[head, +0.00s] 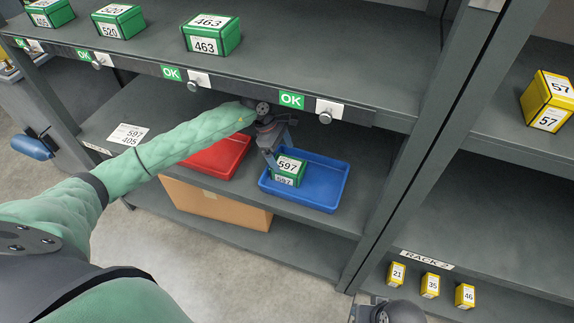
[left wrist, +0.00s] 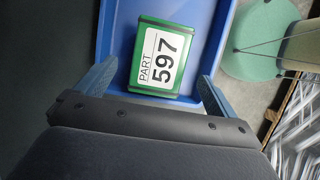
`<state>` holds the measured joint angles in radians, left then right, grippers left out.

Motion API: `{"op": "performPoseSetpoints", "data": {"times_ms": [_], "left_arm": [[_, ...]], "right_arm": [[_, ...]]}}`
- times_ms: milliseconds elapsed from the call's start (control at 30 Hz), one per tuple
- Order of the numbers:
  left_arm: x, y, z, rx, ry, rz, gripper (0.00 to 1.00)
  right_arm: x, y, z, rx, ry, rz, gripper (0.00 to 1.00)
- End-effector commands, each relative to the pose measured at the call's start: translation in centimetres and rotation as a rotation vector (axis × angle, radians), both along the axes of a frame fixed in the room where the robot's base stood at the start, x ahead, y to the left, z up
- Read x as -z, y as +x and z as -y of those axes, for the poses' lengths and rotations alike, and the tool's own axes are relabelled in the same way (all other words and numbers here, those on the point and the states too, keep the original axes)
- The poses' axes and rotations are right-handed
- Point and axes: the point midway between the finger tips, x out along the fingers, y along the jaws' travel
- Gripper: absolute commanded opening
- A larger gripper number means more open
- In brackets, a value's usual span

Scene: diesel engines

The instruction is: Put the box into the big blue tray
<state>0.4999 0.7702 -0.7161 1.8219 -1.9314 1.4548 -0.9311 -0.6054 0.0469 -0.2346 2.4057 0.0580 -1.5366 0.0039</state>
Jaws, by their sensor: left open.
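The green box labelled 597 (head: 290,168) sits inside the big blue tray (head: 331,200), toward its left side. In the left wrist view the box (left wrist: 163,58) lies label-up on the tray's blue floor (left wrist: 118,20). My left gripper (head: 276,165) reaches down into the tray at the box. In the left wrist view my left gripper (left wrist: 155,88) is open, with one blue finger on each side of the box and gaps showing between. Part of my right arm shows at the bottom edge of the head view; its jaws cannot be made out.
A red tray (head: 218,160) stands left of the blue tray on the same shelf. The upper shelf edge (head: 250,90) with OK tags overhangs my left wrist. A rack upright (head: 395,180) stands to the right. A cardboard box (head: 215,203) is below.

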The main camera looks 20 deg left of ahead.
Motion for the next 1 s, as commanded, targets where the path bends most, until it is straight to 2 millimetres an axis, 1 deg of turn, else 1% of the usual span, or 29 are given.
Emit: {"op": "performPoseSetpoints", "data": {"times_ms": [100,233,433,467,533,567,667,700,767,800,867,900,967,1000], "left_arm": [[-1.7,0.1,-0.8,0.001,0.002,0.003,0.94],[-2.9,0.1,-1.2,0.001,0.0,0.001,0.94],[-3.7,0.1,-1.5,0.0,-0.001,0.0,0.94],[-3.7,0.0,-1.4,-0.001,-0.005,-0.001,0.94],[-3.6,-0.2,-0.5,-0.006,-0.035,-0.002,0.94],[-3.5,-0.5,0.2,-0.01,-0.059,-0.004,0.94],[-3.4,-1.5,3.9,-0.043,-0.194,-0.013,0.94],[-3.5,-2.1,5.8,-0.065,-0.27,-0.022,0.94],[-4.1,-3.1,9.0,-0.11,-0.403,-0.042,0.94],[-4.7,-3.7,11.1,-0.149,-0.499,-0.061,0.94],[-5.8,-4.7,14.0,-0.214,-0.646,-0.096,0.94],[-6.8,-5.2,15.6,-0.263,-0.744,-0.124,0.94],[-8.3,-5.9,17.7,-0.345,-0.889,-0.176,0.94],[-9.3,-6.2,18.8,-0.407,-0.984,-0.213,0.94]], "right_arm": [[0.7,0.1,-0.8,-0.01,0.014,0.015,0.36],[1.2,0.2,-1.0,-0.016,0.018,0.024,0.36],[1.5,0.2,-0.7,-0.023,0.012,0.029,0.36],[1.4,0.3,-0.7,-0.023,0.012,0.029,0.36],[1.4,0.3,-0.7,-0.023,0.013,0.031,0.36],[1.3,0.3,-0.7,-0.022,0.014,0.031,0.36],[1.2,0.4,-0.8,-0.02,0.016,0.033,0.36],[1.1,0.4,-0.8,-0.019,0.018,0.034,0.36],[1.0,0.4,-0.9,-0.018,0.019,0.035,0.36],[1.0,0.4,-0.9,-0.017,0.02,0.035,0.36],[1.0,0.5,-0.9,-0.017,0.021,0.035,0.36],[0.9,0.5,-1.0,-0.016,0.021,0.036,0.36],[0.9,0.5,-1.0,-0.016,0.021,0.036,0.36],[0.9,0.5,-1.0,-0.015,0.022,0.036,0.36]]}}
